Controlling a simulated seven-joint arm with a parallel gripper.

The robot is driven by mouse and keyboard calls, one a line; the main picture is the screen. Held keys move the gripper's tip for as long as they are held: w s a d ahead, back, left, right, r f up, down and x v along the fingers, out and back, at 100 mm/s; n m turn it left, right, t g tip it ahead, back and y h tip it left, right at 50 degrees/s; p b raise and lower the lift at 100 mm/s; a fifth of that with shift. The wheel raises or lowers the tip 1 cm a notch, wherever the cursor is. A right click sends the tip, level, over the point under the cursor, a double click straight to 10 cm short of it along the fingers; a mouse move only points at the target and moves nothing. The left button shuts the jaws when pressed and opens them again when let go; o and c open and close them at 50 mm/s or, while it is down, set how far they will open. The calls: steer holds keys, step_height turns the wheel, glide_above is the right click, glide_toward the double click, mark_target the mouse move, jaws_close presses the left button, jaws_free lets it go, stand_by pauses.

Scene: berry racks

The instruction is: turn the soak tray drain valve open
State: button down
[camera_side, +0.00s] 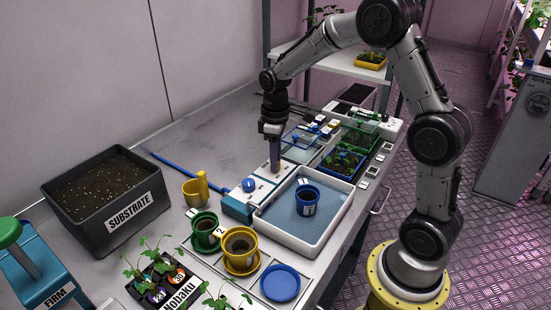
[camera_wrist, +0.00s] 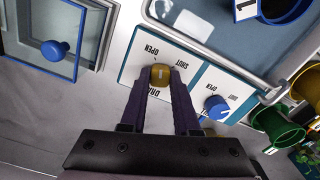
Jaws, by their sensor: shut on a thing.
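In the wrist view, my gripper (camera_wrist: 160,84) has its two dark fingers closed around a yellow round knob (camera_wrist: 160,73). The knob sits on a white panel (camera_wrist: 134,62) with lettering that reads OPEN, SHUT and a partly hidden word starting DRA. The fingers cover part of the knob, and I cannot tell its exact setting. In the side view, my gripper (camera_side: 275,168) points straight down at the panel strip beside the soak tray (camera_side: 329,229); the yellow knob is hidden there. The white-rimmed tray holds bluish liquid and a blue pot (camera_side: 307,201).
A blue knob (camera_wrist: 217,108) on the neighbouring panel is close to my fingers. A glass lid with a blue knob (camera_wrist: 54,50) lies on the other side. Green (camera_side: 205,232) and yellow (camera_side: 240,247) pots stand near the tray. Bare bench lies behind the panels.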

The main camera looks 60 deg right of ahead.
steer(key=n, duration=0.4)
steer(key=shift+r+n, duration=0.1)
steer(key=shift+n, duration=0.3)
stand_by(0.4)
steer(key=c, duration=0.6)
jaws_free()
steer(key=shift+c, duration=0.2)
step_height(320, 180, up, 14)
